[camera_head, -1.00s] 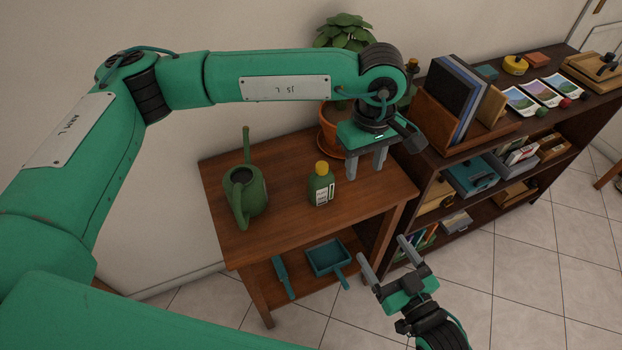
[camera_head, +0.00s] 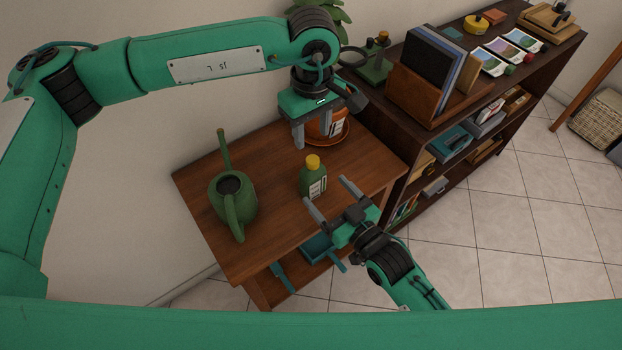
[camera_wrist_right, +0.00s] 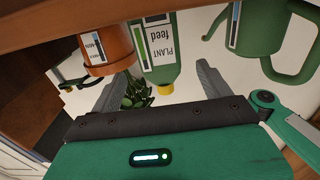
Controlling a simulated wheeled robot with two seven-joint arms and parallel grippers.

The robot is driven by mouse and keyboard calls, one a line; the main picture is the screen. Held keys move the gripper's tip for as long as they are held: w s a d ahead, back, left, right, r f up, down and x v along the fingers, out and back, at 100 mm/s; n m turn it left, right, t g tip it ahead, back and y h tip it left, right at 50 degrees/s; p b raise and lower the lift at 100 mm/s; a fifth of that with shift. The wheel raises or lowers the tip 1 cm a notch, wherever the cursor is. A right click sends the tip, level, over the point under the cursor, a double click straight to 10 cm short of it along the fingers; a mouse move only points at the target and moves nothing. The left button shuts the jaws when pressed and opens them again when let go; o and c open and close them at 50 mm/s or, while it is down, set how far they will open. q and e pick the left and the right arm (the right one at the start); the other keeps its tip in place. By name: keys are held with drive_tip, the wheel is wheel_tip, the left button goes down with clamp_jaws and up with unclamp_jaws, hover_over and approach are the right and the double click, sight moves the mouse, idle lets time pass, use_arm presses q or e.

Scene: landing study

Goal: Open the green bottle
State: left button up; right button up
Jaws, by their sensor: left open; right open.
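The green bottle (camera_head: 309,184), with a yellow cap (camera_head: 313,162) and a pale label, stands upright on the wooden table. My left gripper (camera_head: 312,138) is open and empty, pointing down above and behind the bottle. My right gripper (camera_head: 326,192) is open, its fingers pointing at the bottle from the front. In the right wrist view the bottle (camera_wrist_right: 160,58) appears upside down, its label reading "PLANT feed". Its yellow cap (camera_wrist_right: 165,90) shows between the right fingers there; contact is not visible.
A green watering can (camera_head: 233,200) stands left of the bottle. A potted plant in a terracotta pot (camera_head: 338,128) is behind my left gripper. A dark shelf (camera_head: 410,125) with a file box (camera_head: 415,95) borders the table's right side. The table's front left (camera_head: 258,262) is bare.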

sight(317, 181)
use_arm(q)
drive_tip(key=shift+d, duration=0.1)
use_arm(e)
drive_tip(key=x, duration=0.7)
drive_tip(key=shift+c, duration=0.4)
